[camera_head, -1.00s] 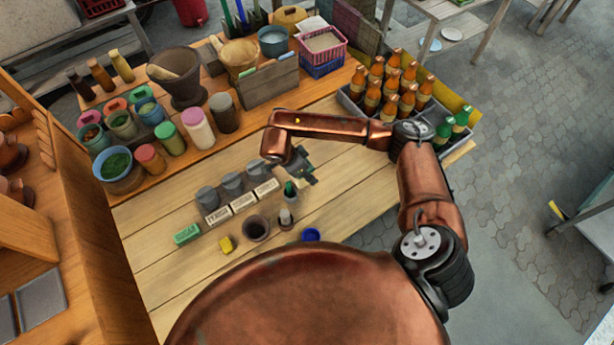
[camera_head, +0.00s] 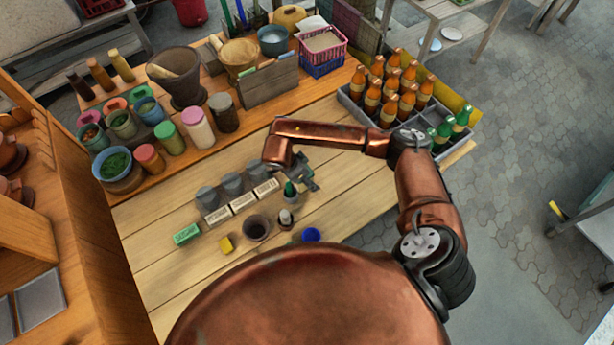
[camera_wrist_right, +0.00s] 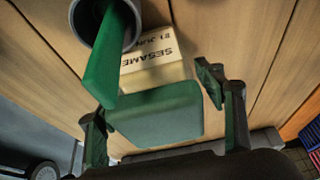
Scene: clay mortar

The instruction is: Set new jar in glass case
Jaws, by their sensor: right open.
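My right gripper (camera_head: 305,182) is low over the table just right of this row, beside a small pot with a green pointed thing (camera_head: 290,188). In the right wrist view its jaws (camera_wrist_right: 165,110) are apart. A smooth green block-like piece (camera_wrist_right: 158,117) shows between them; I cannot tell whether they touch it. Beyond it are a white block marked SESAME (camera_wrist_right: 150,58) and a grey round rim (camera_wrist_right: 105,22). My left gripper is out of view. No glass case is clearly seen.
A wooden shelf unit (camera_head: 85,215) borders the left. Bottles (camera_head: 390,90) fill a crate at right. Pots and jars crowd the back.

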